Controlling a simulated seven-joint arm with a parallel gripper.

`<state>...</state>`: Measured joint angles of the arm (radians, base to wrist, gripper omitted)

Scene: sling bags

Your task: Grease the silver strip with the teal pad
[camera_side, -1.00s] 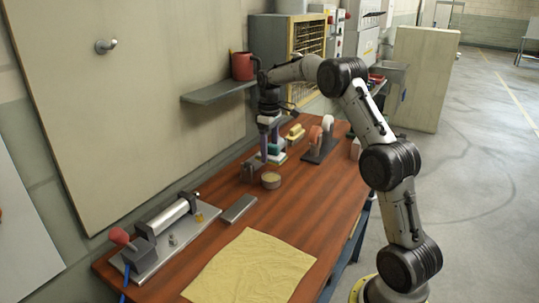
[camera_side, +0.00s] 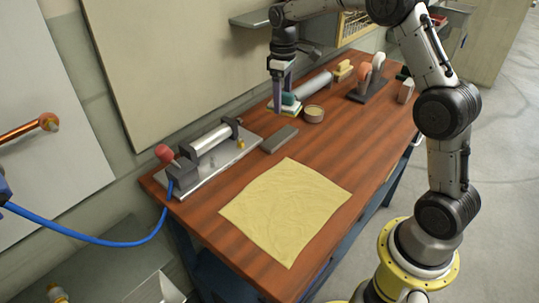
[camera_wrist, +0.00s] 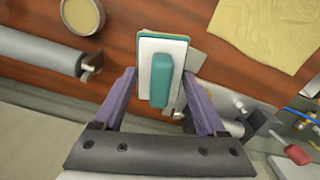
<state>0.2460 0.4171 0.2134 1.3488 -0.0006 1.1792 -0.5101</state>
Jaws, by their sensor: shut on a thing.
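The teal pad (camera_side: 291,101) has a pale backing plate and a teal handle, also seen in the wrist view (camera_wrist: 165,90). My gripper (camera_side: 281,100), with purple fingers (camera_wrist: 160,78), is shut on it. In the side view the pad appears just left of the round tin (camera_side: 314,113). Its underside is hidden. A silver bar (camera_side: 210,138) lies in a fixture on a grey plate, to the left and nearer. A flat grey bar (camera_side: 279,138) lies loose between fixture and tin. I cannot tell for certain which is the silver strip.
A grey roller (camera_side: 313,84) lies behind the tin. A yellow cloth (camera_side: 285,210) covers the near table. A yellow brush (camera_side: 343,69) and a tape stand (camera_side: 367,87) are farther back. A red knob (camera_side: 164,153) and a blue hose (camera_side: 110,242) are at the fixture's left end.

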